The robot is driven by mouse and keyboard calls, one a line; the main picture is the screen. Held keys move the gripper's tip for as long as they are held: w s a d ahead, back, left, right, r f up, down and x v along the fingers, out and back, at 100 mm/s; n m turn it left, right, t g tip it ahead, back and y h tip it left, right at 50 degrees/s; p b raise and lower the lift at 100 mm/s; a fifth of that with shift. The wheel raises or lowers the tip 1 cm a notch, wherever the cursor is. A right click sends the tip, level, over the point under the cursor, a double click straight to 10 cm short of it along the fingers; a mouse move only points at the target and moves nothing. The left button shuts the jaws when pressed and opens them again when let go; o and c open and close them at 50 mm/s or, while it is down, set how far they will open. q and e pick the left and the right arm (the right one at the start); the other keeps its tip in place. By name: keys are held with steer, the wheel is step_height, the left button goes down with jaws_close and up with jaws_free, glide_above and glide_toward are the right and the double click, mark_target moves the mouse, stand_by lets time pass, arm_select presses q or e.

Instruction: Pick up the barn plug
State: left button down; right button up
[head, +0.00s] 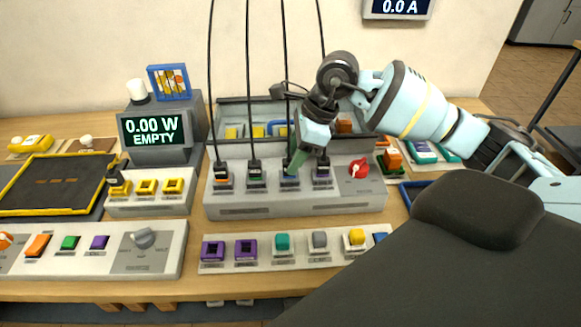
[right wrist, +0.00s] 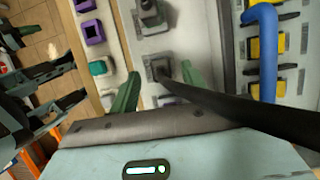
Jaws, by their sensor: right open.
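Several black plugs on black cables stand in a row in the grey panel (head: 230,208). Their labels are too small to read, so I cannot tell which is the barn plug. My right gripper (head: 297,158) is over the third plug from the left (head: 290,178). In the right wrist view, the open green fingers of my right gripper (right wrist: 160,88) are on either side of a dark plug (right wrist: 158,68), with its cable running off to the lower right. I cannot tell whether the fingers touch it. My left gripper does not show in the head view.
The fourth plug (head: 321,172) and a red knob (head: 359,168) stand close to the right of my gripper. A bin of coloured parts (head: 231,113) lies behind the panel. A strip with purple sockets and buttons (head: 300,262) lies in front.

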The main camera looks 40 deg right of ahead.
steer(key=shift+x, duration=1.35)
steer(key=shift+c, duration=0.2)
steer(key=shift+w+r, duration=0.1)
jaws_close()
steer(key=shift+r, duration=0.1)
